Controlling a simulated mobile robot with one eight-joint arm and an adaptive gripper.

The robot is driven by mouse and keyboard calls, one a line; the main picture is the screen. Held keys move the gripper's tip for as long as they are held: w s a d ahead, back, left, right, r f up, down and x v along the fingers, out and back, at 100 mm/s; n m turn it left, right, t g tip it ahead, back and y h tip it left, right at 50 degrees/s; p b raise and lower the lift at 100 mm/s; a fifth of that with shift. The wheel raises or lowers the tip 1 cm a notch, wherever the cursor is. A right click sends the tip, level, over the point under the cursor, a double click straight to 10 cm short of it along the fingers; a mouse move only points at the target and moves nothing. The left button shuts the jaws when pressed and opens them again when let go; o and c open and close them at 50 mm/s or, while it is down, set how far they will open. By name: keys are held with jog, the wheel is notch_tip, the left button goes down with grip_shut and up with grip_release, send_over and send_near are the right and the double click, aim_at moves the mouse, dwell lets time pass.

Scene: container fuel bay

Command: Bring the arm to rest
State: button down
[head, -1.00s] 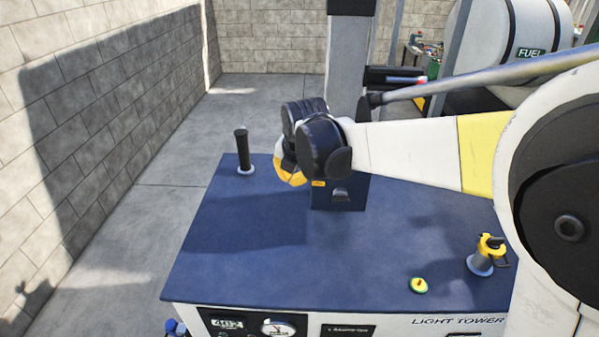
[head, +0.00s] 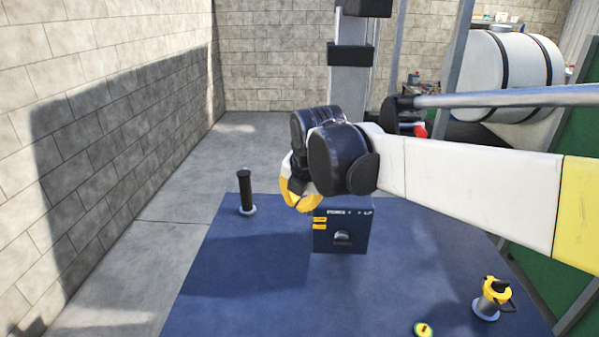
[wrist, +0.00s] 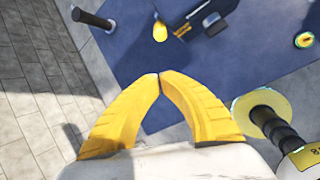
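My gripper (head: 293,200) hangs at the end of my bent arm, which reaches in from the right over the blue machine top (head: 240,290) in the head view. In the wrist view my gripper (wrist: 159,76) shows two yellow fingers with their tips together. Nothing shows between them. In the head view the fingers are partly hidden by the dark wrist joint. They appear just in front of a dark control box (head: 342,240) and apart from the machine top; the exact gap is hard to judge.
A black upright pipe (head: 246,190) stands at the left of the top. A yellow-capped filler neck (head: 492,300) and a small yellow-green cap (head: 423,329) are at the right. A mast (head: 350,90) rises behind. A white tank (head: 510,75) is at back right. Floor at left is clear.

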jog(key=s+d+f+m+t+h+b, duration=0.1)
jog(key=s+d+f+m+b, duration=1.5)
jog(key=m, duration=1.4)
jog(key=s+d+f, duration=0.4)
jog(key=s+f, duration=0.2)
jog(key=s, duration=0.1)
jog(key=shift+s+m+t+h, duration=0.2)
jog(key=shift+m+t+h, duration=0.1)
jog(key=shift+t, duration=0.1)
